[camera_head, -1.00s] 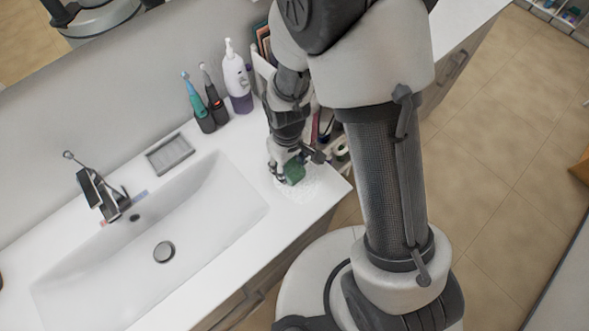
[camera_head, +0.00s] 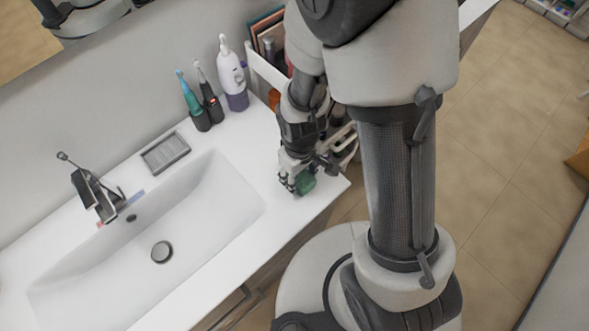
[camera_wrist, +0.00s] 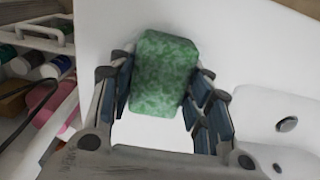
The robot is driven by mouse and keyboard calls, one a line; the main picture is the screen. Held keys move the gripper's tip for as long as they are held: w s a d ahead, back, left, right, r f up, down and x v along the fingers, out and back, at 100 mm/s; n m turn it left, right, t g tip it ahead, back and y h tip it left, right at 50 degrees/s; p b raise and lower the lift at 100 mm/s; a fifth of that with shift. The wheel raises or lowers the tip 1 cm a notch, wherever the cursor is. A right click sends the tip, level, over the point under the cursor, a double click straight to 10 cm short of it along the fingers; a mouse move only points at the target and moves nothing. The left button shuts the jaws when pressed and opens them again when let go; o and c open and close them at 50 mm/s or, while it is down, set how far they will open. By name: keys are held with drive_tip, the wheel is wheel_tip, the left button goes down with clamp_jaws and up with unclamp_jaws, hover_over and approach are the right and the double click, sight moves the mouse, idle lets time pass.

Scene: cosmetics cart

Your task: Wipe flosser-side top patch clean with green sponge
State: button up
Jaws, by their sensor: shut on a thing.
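The green sponge (camera_head: 306,184) is held at the right end of the white counter (camera_head: 262,130), near its front corner. My gripper (camera_head: 297,181) is shut on it. In the wrist view the sponge (camera_wrist: 165,72) sits between the fingers of my gripper (camera_wrist: 163,80), over white counter. Whether the sponge touches the counter is hard to tell. No whitish patch shows on the counter around the sponge; the area beneath it and behind my gripper is hidden. The white flosser (camera_head: 233,76) with a purple base stands at the back, by the wall.
Two electric toothbrushes (camera_head: 194,106) stand left of the flosser. A grey soap dish (camera_head: 165,152) lies behind the sink (camera_head: 215,205), with the faucet (camera_head: 92,190) to the left. A cart (camera_head: 345,140) with bottles stands close beyond the counter's right end.

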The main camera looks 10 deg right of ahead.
sight(308, 184)
drive_tip(key=shift+s+d, duration=0.5)
drive_tip(key=shift+s, duration=0.2)
drive_tip(key=shift+s+d, duration=0.45)
drive_tip(key=shift+s, duration=0.25)
wheel_tip(308, 184, up, 7)
drive_tip(key=p, duration=0.5)
drive_tip(key=shift+p, duration=0.3)
